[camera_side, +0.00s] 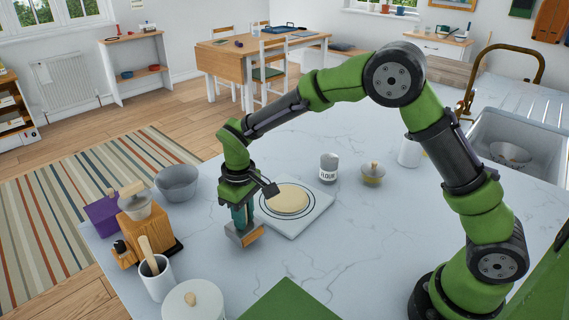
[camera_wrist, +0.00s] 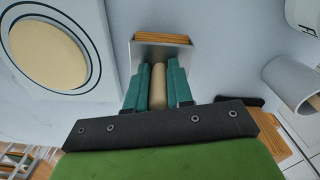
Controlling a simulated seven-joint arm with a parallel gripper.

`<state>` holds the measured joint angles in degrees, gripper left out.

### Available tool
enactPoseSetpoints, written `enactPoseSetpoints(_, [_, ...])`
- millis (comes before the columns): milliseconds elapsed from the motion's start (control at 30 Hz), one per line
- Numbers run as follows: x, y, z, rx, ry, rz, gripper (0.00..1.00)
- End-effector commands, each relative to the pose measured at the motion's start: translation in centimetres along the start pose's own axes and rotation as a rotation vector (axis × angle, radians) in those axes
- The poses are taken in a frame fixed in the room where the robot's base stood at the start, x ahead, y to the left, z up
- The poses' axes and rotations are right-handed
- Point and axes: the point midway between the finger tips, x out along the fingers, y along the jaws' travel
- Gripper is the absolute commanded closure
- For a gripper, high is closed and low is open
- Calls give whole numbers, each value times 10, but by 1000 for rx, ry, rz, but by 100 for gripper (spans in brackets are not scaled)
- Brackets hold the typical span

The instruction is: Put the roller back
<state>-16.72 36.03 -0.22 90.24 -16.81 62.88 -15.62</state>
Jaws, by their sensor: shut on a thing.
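My gripper (camera_side: 240,216) points down over the pale worktop, just left of the white board. Its teal fingers (camera_wrist: 158,88) are shut on a tan, round handle. The held thing, which appears to be the roller (camera_side: 247,238), has a grey metal part and an orange-brown wooden part at its lower end. In the wrist view the roller (camera_wrist: 160,41) shows its grey metal and wooden end beyond the fingertips. It looks close to the worktop; I cannot tell whether it touches.
A white board (camera_side: 310,222) with a round of dough (camera_side: 287,199) lies to the right. On the left are a wooden block (camera_side: 148,236), a grey bowl (camera_side: 178,184), a purple box (camera_side: 102,214) and a white crock (camera_side: 157,284) with a wooden handle. A white lidded pot (camera_side: 192,305) stands in front.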

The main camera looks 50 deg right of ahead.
Motion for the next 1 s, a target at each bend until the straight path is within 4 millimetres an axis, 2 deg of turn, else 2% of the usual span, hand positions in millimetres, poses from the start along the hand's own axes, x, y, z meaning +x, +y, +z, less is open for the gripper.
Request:
enactPoseSetpoints(100, [15,0,0,-2,1,1,100])
enactPoseSetpoints(367, [16,0,0,0,3,0,100])
enactPoseSetpoints(867, [31,-1,3,0,-8,-1,100])
enactPoseSetpoints(900, [32,-1,3,0,-10,-1,73])
enactPoseSetpoints(1000, [32,-1,3,-1,-10,-2,57])
